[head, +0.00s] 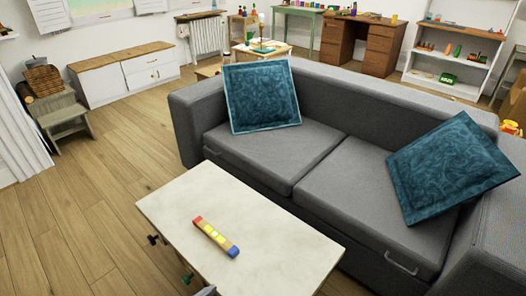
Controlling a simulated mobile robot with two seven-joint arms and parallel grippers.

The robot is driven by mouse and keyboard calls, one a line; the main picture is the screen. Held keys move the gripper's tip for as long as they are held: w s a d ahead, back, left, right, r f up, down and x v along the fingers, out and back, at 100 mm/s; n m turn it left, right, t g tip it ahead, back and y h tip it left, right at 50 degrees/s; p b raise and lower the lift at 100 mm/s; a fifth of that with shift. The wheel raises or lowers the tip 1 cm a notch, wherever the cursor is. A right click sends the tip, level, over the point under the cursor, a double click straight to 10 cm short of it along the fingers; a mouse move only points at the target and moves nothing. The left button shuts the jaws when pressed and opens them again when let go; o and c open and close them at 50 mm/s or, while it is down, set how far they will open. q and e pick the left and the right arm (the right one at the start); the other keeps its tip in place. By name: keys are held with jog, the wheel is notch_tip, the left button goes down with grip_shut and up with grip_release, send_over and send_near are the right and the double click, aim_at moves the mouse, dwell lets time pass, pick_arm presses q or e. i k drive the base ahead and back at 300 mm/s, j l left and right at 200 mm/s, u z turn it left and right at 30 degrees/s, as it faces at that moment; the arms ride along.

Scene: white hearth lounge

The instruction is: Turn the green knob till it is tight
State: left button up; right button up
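The green knob (187,279) is small and sits low on the near left side of the pale-topped table (285,262), close to the bottom edge of the head view. Its lower part and how tight it is cannot be made out. A black knob (152,239) is on the same side of the table, farther left. Neither of my grippers can be made out. A small grey piece (206,291) shows at the bottom edge beside the green knob; I cannot tell what it is.
A bar with coloured blocks (216,237) lies on the tabletop. A grey sofa (340,180) with two teal cushions stands close behind the table. Wooden floor (90,225) is free to the left. A white cabinet (125,75) and a grey stool (62,115) stand farther back.

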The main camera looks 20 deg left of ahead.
aim_at(186, 279)
jog(key=u, duration=1.05)
jog(key=k, duration=0.8)
